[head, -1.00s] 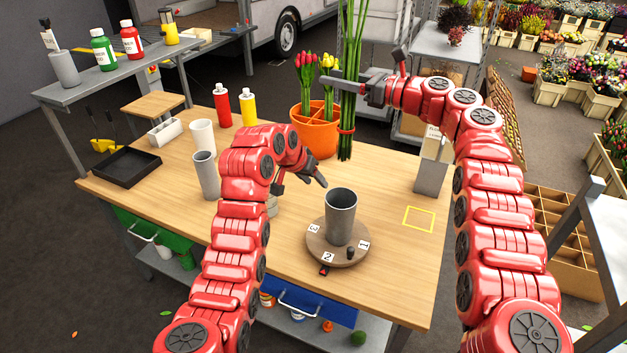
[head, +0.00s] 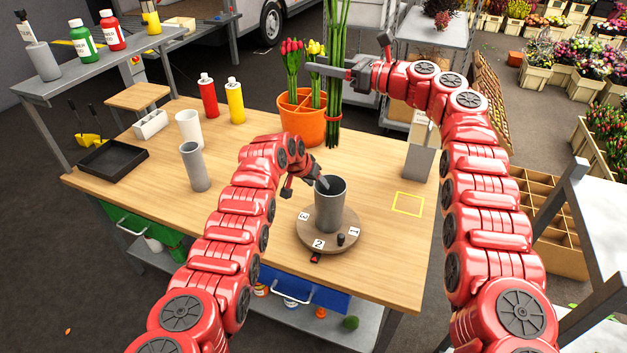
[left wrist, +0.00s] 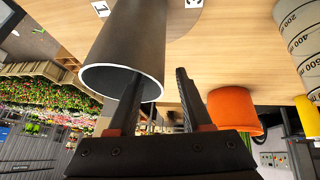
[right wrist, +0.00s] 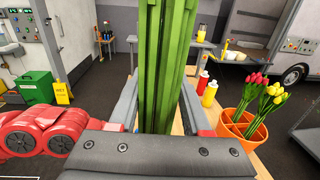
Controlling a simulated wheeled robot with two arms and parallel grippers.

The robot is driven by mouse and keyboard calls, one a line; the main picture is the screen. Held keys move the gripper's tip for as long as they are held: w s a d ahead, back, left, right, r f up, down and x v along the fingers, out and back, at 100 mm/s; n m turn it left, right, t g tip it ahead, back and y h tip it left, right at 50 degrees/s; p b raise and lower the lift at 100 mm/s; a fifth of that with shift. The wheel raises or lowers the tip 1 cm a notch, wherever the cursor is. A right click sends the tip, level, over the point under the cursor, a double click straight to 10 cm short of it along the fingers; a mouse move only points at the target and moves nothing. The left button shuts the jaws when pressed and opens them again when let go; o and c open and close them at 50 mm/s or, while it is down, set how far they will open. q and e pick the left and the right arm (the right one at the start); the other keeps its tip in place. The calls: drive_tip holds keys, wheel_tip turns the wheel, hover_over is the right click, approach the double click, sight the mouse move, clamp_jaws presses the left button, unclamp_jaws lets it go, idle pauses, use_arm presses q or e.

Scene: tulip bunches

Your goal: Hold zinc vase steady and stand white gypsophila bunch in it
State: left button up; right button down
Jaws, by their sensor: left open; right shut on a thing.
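The grey zinc vase (head: 331,212) stands upright on a round wooden turntable (head: 309,243) marked with numbers. My left gripper (head: 322,182) is open at the vase's rim. In the left wrist view, one finger of the left gripper (left wrist: 160,95) overlaps the mouth of the vase (left wrist: 125,45) and the other is outside its wall; contact cannot be told. My right gripper (head: 335,73) is shut on a tall bunch of green stems (head: 335,110), held upright behind the vase, above the table. The stems fill the right wrist view (right wrist: 165,70); the bunch's blossoms are out of view.
An orange pot (head: 302,122) with red and yellow tulips stands beside the held stems. Another grey cylinder (head: 195,168), a white cup (head: 189,130) and red and yellow bottles stand left. A grey box (head: 420,158) stands right, near a yellow outlined square (head: 408,204) on clear table.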

use_arm(q)
drive_tip(key=shift+w+d+f, duration=0.1)
drive_tip(key=shift+f, duration=0.2)
clamp_jaws()
idle(2.4)
